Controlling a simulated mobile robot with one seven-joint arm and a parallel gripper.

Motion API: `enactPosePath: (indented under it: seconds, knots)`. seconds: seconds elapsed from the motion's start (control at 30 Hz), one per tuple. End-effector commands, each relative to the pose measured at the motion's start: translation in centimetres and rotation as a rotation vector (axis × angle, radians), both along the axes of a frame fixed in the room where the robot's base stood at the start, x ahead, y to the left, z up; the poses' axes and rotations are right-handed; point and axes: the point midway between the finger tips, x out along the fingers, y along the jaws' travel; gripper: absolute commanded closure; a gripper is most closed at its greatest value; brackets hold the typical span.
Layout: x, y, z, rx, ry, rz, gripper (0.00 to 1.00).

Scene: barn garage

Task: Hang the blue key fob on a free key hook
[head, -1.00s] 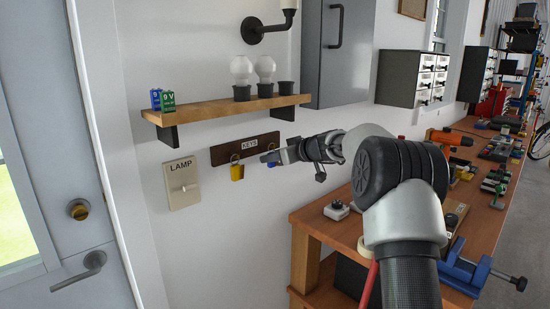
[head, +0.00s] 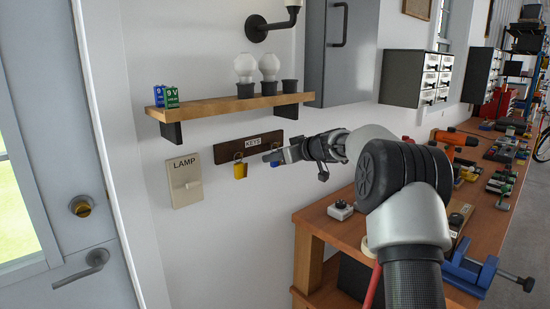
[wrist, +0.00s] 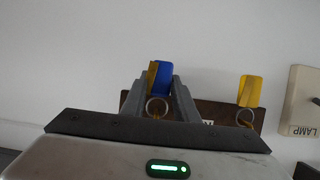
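The blue key fob (wrist: 164,76) shows between the two fingers of my gripper (wrist: 160,90) in the wrist view, with a metal ring (wrist: 156,107) by it. A yellow strip lies along its left side; I cannot tell what it belongs to. The fingers appear closed against the fob's sides. A yellow fob (head: 240,171) hangs at the rack's left. Hooks near my gripper are mostly hidden.
A LAMP switch plate (head: 186,190) is on the wall left of the rack. A wooden shelf (head: 220,108) with bulbs and batteries is above. A workbench (head: 330,228) stands to the right, below my arm. The wall below the rack is clear.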

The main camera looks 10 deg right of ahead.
Motion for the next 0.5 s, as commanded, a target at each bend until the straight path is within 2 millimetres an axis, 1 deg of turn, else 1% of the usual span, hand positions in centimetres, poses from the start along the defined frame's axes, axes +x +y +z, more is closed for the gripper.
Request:
enactPosePath:
  seconds: [0.03,0.1,0.37,0.5]
  knots:
    - [0.0,0.0,0.01,0.0,0.0,0.0,0.64]
    - [0.0,0.0,0.01,0.0,0.0,0.0,0.55]
    - [-0.04,-0.04,0.01,0.0,0.0,0.0,0.55]
    - [-0.69,-0.61,0.38,0.0,-0.001,-0.002,0.55]
